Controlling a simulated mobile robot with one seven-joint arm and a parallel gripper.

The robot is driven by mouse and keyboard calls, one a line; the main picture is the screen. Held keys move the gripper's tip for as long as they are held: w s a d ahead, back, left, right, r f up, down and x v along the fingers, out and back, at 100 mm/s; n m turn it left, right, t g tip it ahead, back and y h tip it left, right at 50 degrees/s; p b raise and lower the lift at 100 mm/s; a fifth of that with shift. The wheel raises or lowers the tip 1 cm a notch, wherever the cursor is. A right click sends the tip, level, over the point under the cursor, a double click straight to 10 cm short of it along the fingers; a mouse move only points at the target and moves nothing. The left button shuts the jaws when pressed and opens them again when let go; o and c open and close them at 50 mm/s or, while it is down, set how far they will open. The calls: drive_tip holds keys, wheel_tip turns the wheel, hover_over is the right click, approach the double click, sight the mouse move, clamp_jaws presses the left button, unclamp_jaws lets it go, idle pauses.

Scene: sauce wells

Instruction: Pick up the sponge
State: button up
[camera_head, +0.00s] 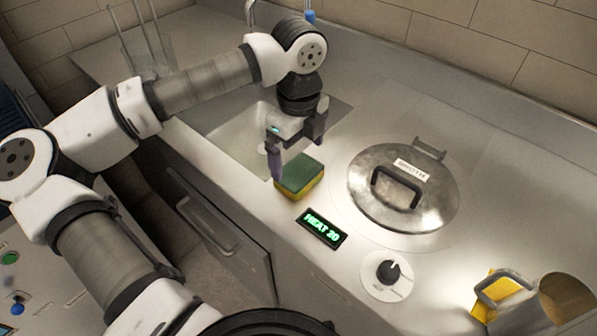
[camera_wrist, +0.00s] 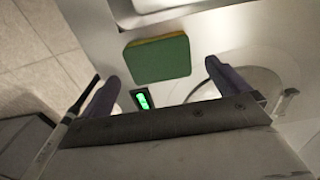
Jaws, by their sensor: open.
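The sponge (camera_head: 299,174) is green on top and yellow below. It lies flat on the counter between the sink and the heat display. In the wrist view the sponge (camera_wrist: 158,59) shows its green face, with a thin yellow edge, ahead of the fingers. My gripper (camera_head: 297,150) is open and empty, with its fingers pointing down above the sponge. In the head view one finger overlaps the sponge's left edge; I cannot tell whether it touches. In the wrist view my gripper (camera_wrist: 163,78) has its two purple fingertips wide apart, with the sponge between and beyond them.
A sink (camera_head: 240,140) lies behind and left of the sponge. A lidded round well (camera_head: 425,205) labelled "BROTH" is to the right. A display (camera_head: 321,229) reading "HEAT 20" and a knob (camera_head: 388,272) are nearer. Glass with sticks (camera_head: 150,55) stands back left.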

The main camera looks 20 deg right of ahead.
sight(299, 171)
drive_tip(key=shift+s+f+p, duration=0.15)
drive_tip(key=shift+f+p, duration=0.4)
drive_tip(key=shift+f, duration=0.8)
drive_tip(key=shift+s+f+p, duration=0.1)
drive_tip(key=shift+f+p, duration=0.4)
drive_tip(key=shift+f, duration=0.8)
drive_tip(key=c, duration=0.8)
wheel_tip(299, 171, up, 20)
drive_tip(key=b, duration=0.3)
drive_tip(key=shift+b, duration=0.3)
